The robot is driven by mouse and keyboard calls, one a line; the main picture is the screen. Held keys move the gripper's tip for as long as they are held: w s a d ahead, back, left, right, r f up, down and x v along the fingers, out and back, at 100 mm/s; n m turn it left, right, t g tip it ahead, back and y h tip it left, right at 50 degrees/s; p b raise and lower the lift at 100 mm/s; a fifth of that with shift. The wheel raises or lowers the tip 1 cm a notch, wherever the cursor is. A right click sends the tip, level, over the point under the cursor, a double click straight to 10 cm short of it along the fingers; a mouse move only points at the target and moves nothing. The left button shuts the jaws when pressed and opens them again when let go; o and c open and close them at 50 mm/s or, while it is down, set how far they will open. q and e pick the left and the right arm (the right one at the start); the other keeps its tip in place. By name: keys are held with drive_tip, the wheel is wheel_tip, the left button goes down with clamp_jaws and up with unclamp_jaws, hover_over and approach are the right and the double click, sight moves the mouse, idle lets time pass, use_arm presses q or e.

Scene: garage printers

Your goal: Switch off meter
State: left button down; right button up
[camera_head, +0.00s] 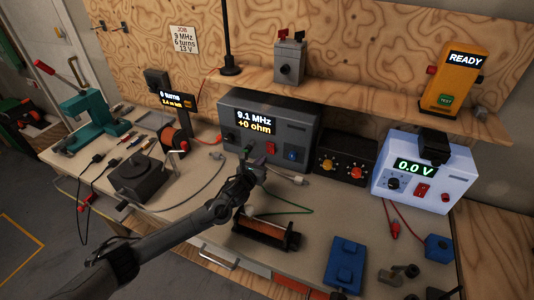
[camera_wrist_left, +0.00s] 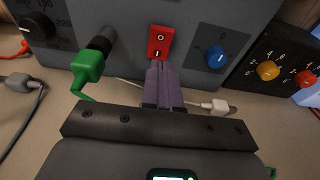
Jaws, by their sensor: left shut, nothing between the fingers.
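The meter (camera_head: 290,130) is a grey box at the back middle of the bench, its display lit with "9.1 MHz" and "+0 ohm". Its red rocker switch (camera_wrist_left: 161,42) is marked O at the top and I at the bottom; it also shows small in the head view (camera_head: 270,148). My left gripper (camera_wrist_left: 160,70) is shut and empty, its purple fingertips at the lower edge of the switch. I cannot tell whether they touch it. In the head view my left gripper (camera_head: 256,163) is in front of the meter's face. My right gripper is not in view.
A green plug (camera_wrist_left: 88,66) sits in the meter left of the switch, and a blue knob (camera_wrist_left: 216,57) is to its right. A black knob box (camera_head: 345,158) and a white supply (camera_head: 425,172) showing "0.0 V" stand right. A copper coil (camera_head: 264,232) lies in front.

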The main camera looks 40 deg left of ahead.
sight(271, 147)
use_arm(q)
drive_tip(key=shift+r+x, duration=0.2)
drive_tip(key=shift+x, duration=0.7)
drive_tip(key=shift+r+x, duration=0.2)
drive_tip(key=shift+x, duration=0.7)
drive_tip(key=shift+r+x, duration=0.2)
drive_tip(key=shift+x, duration=0.65)
drive_tip(key=shift+w, duration=0.15)
drive_tip(key=shift+w+r+g+p, duration=0.25)
drive_tip(key=shift+r+g+p, duration=0.05)
drive_tip(key=shift+r+p, duration=0.2)
drive_tip(key=shift+w+f, duration=0.1)
drive_tip(key=shift+f, duration=0.25)
drive_tip(key=shift+a, duration=0.1)
drive_tip(key=shift+s+r+p, duration=0.25)
drive_tip(key=shift+s+p, duration=0.1)
drive_tip(key=shift+p, duration=0.15)
drive_tip(key=w+r+p+v, duration=0.1)
drive_tip(key=r+p+v, duration=0.2)
drive_tip(key=v, duration=1.9)
drive_tip(key=shift+s+r, duration=0.35)
drive_tip(key=shift+r, duration=0.4)
